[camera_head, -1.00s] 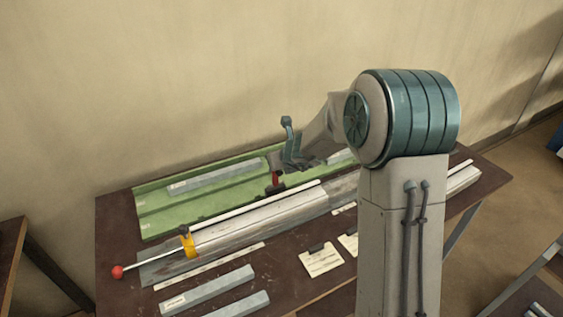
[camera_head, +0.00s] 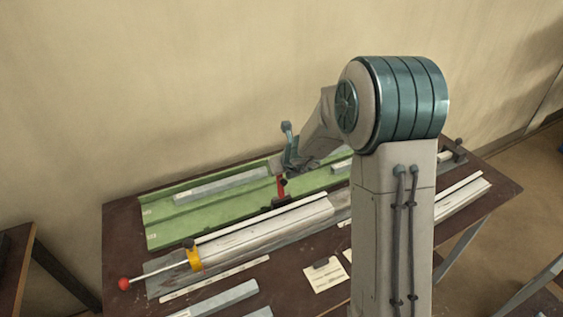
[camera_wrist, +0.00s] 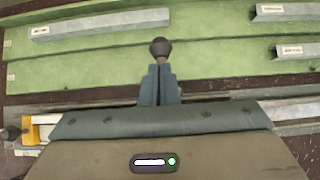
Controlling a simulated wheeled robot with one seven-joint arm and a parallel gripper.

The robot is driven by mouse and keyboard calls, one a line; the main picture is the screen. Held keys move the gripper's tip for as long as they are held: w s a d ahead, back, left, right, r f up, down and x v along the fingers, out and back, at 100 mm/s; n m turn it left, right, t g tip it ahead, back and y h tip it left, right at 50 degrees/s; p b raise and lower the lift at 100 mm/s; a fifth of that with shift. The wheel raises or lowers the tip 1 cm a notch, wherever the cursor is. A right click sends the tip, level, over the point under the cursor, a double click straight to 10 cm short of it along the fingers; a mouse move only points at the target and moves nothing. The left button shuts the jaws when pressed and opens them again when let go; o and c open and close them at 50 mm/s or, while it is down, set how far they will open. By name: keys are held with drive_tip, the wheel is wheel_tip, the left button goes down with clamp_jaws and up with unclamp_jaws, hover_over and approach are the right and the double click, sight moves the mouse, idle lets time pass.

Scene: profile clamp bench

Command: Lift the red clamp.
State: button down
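The red clamp (camera_head: 282,188) stands on the far side of the long grey profile (camera_head: 265,225), at the front edge of the green tray. Its red part is upright over a dark base. My gripper (camera_head: 277,168) is at its top, partly hidden by my own arm. In the wrist view my two fingers (camera_wrist: 160,88) are close together around a thin stem with a dark ball knob (camera_wrist: 160,47), which looks like the clamp's handle. The clamp's red part and base are hidden there.
A yellow clamp (camera_head: 195,259) holds the profile's left end, beside a rod with a red ball (camera_head: 124,284). The green tray (camera_head: 165,225) holds grey bars, one at its left (camera_head: 220,185). Paper cards (camera_head: 325,276) and loose bars (camera_head: 222,301) lie in front.

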drive_tip(key=shift+w+a+r, duration=0.15)
drive_tip(key=shift+w+a, duration=0.05)
drive_tip(key=shift+a, duration=0.2)
idle(0.4)
drive_tip(key=shift+w+a+p, duration=0.15)
drive_tip(key=shift+w+p, duration=0.05)
drive_tip(key=shift+p, duration=0.1)
drive_tip(key=shift+w, duration=0.25)
drive_tip(key=p+v, duration=0.2)
drive_tip(key=v, duration=1.2)
drive_tip(key=shift+s+d+p, duration=0.3)
drive_tip(key=shift+s+d, duration=0.05)
drive_tip(key=shift+d, duration=0.1)
